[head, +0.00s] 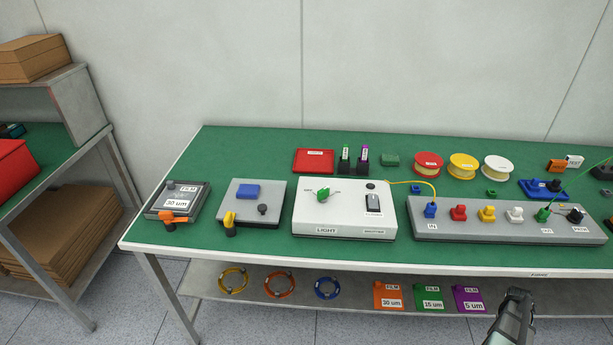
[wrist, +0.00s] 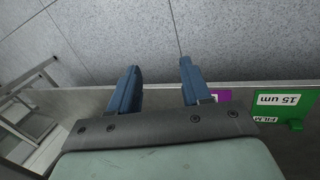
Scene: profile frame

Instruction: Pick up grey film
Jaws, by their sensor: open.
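A dark grey plate (head: 180,198) labelled FILM and 30 um lies at the left end of the green table, with an orange lever at its front edge. It is the only grey thing marked FILM that I see. Part of my gripper or wrist (head: 514,318) shows at the bottom right of the head view, far from that plate. In the wrist view my gripper (wrist: 160,78) is open, with nothing between its two blue fingers. The grey plate is not in the wrist view.
On the lower shelf (head: 330,302) lie orange (head: 388,296), green (head: 429,298) and purple (head: 468,299) films. The green film also shows in the wrist view (wrist: 278,122), right of the fingers. A grey-blue device (head: 250,208) and white light box (head: 345,225) stand right of the grey plate.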

